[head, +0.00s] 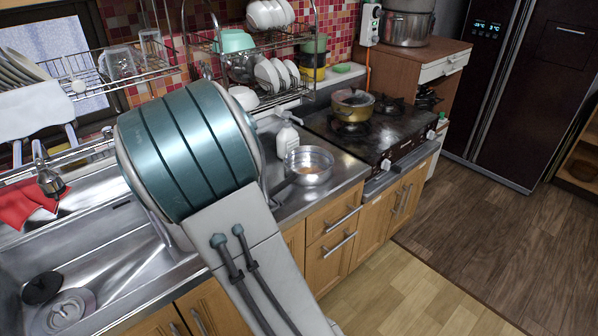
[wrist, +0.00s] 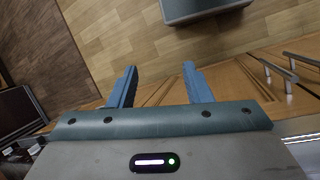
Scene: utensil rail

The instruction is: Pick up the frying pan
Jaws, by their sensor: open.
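A shiny metal pan (head: 309,168), which looks like the frying pan, sits on the steel counter between the sink and the stove in the head view. What looks like its handle points left and down toward my arm. My gripper (wrist: 158,84) shows in the wrist view with its two blue fingers apart and nothing between them. It faces the wooden floor and cabinet fronts. In the head view my gripper is hidden behind my large teal and white arm link. The pan is not visible in the wrist view.
A white pump bottle (head: 286,136) stands just behind the pan. A dish rack (head: 262,88) is at the back. The sink (head: 110,250) lies left. Cabinet handles (head: 340,243) stick out below the counter.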

